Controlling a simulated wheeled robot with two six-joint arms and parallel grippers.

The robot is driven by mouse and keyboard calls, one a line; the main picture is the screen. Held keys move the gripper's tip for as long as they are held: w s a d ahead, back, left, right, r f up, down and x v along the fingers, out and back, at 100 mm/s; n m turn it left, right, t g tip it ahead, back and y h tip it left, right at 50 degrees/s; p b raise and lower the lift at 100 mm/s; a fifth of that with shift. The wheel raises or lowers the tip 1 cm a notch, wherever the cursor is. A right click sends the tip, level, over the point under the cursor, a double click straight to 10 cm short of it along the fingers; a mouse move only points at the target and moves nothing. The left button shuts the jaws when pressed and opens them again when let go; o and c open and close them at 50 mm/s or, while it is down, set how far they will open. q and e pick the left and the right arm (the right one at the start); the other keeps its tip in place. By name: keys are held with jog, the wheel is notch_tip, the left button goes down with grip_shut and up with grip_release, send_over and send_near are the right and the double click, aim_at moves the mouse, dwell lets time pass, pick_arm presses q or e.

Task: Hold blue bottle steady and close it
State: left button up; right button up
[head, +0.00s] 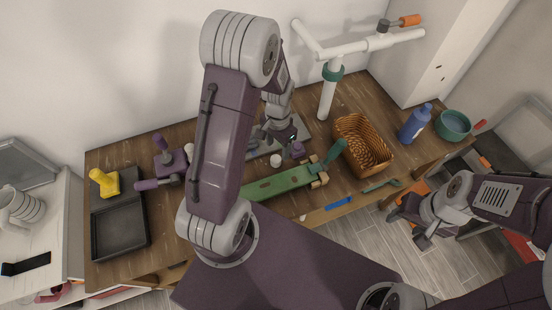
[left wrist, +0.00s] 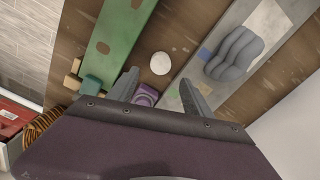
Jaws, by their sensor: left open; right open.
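The blue bottle (head: 414,123) stands at the right part of the wooden workbench, between the wicker basket and a teal bowl. Its narrow top points up and right; I cannot tell whether a cap is on it. A small white round piece (head: 275,160) lies mid-bench; it also shows in the left wrist view (left wrist: 160,63). My left gripper (left wrist: 160,95) is open and empty above mid-bench, beside a purple piece (left wrist: 146,95), far left of the bottle. My right gripper (head: 412,226) is open and empty, below and in front of the bench's right edge, apart from the bottle.
The wicker basket (head: 362,147) stands left of the bottle and the teal bowl (head: 453,125) right of it. A green plank (head: 285,183) lies along the front. A white pipe stand (head: 330,95) rises behind. A dark tray (head: 120,230) and yellow tool (head: 105,182) are at left.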

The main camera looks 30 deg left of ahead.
aim_at(277, 158)
pick_arm(q)
jog(key=f, duration=0.3)
jog(key=f+p, duration=0.1)
jog(key=shift+s+f, duration=0.25)
jog(key=shift+w+f, duration=0.1)
jog(key=shift+f, duration=0.35)
grip_shut()
